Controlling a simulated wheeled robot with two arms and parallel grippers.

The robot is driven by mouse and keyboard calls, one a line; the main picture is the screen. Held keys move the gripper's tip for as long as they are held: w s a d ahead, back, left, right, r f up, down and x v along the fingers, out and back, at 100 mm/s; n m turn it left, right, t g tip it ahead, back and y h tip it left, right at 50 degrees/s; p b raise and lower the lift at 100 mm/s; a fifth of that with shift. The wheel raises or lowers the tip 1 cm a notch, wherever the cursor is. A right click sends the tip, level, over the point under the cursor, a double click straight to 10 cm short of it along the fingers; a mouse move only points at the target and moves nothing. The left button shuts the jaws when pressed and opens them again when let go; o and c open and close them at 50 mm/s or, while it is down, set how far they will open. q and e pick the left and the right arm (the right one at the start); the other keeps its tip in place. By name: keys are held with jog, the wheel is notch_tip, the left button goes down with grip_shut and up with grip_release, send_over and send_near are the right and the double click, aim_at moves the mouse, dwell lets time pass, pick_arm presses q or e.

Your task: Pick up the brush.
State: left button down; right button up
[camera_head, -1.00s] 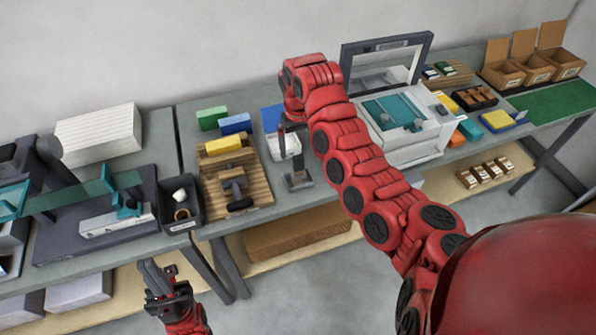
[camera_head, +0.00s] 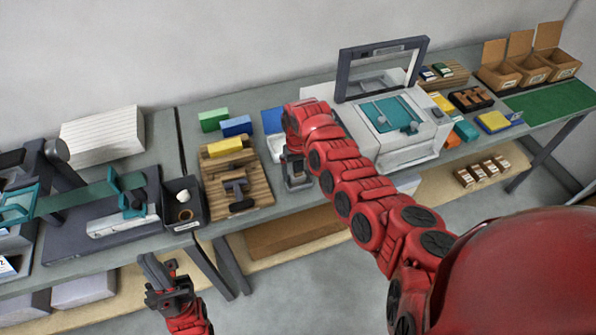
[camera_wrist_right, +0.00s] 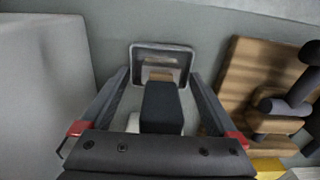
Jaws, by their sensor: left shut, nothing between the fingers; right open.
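The brush has a dark handle (camera_wrist_right: 162,105) and a brown part at its far end, and it stands in a small grey holder (camera_wrist_right: 134,62). In the head view the holder (camera_head: 299,184) is near the front edge of the table, and my gripper and arm hide most of the brush. My right gripper (camera_wrist_right: 160,77) is open, with one finger on each side of the brush handle; I cannot tell whether they touch it. My left gripper (camera_head: 152,264) is shut and empty, in front of the table and away from the brush.
A wooden board (camera_head: 262,180) with a dark roller (camera_head: 238,190) lies left of the holder. A dark bin (camera_head: 196,212) stands further left. A white press with a teal bed (camera_head: 388,116) stands to the right. Green and blue blocks lie behind the board.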

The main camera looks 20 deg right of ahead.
jog(key=shift+f, duration=0.2)
jog(key=shift+c, duration=0.3)
jog(key=c, duration=1.4)
jog(key=shift+r, duration=0.1)
